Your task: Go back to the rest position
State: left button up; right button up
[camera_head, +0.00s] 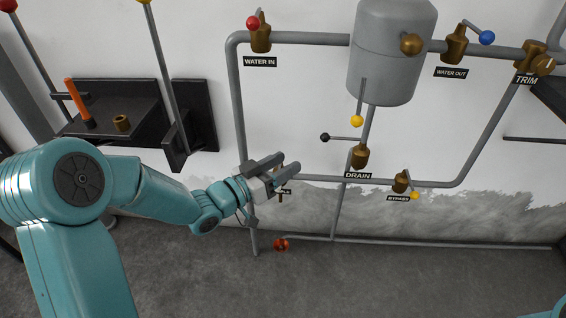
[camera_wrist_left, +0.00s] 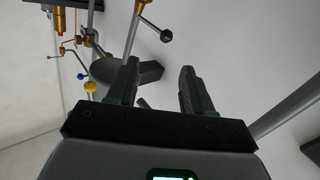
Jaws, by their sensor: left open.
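My left gripper (camera_head: 280,172) reaches in from the left on a teal arm, in front of the lower left of the pipework. Its two fingers are apart with nothing between them. In the left wrist view the gripper (camera_wrist_left: 155,85) also shows open, with pipes and valve levers beyond it. A small label and a brass part just behind the fingers are partly hidden. My right gripper is not in view; only a sliver of teal shows at the bottom right corner of the head view.
A grey tank (camera_head: 385,70) hangs on the wall among pipes. The DRAIN valve (camera_head: 360,156) has a black-knobbed lever, and the BYPASS valve (camera_head: 400,182) a yellow one. A dark shelf (camera_head: 135,95) is at left. A red handwheel (camera_head: 281,244) sits low. The floor in front is clear.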

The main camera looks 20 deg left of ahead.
pick_arm(q)
jog(key=s+d+f+n+g+y, duration=0.1)
jog(key=s+d+f+n+g, duration=0.3)
jog(key=f, duration=0.6)
jog(key=s+d+f+m+g, duration=0.15)
jog(key=d+f, duration=0.35)
jog(key=f, duration=0.6)
jog(key=s+d+f+n+g+y, duration=0.1)
jog(key=s+f+n+g+y, duration=0.1)
jog(key=s+f+g, duration=0.6)
jog(key=s+f+n+g+y, duration=0.1)
jog(key=s+f, duration=0.4)
jog(key=s, duration=0.6)
notch_tip(320, 180, up, 28)
jog(key=s+g+p, duration=0.1)
jog(key=p, duration=2.6)
jog(key=shift+s+f+p, duration=0.15)
jog(key=shift+s+p, duration=0.05)
jog(key=shift+p, duration=0.15)
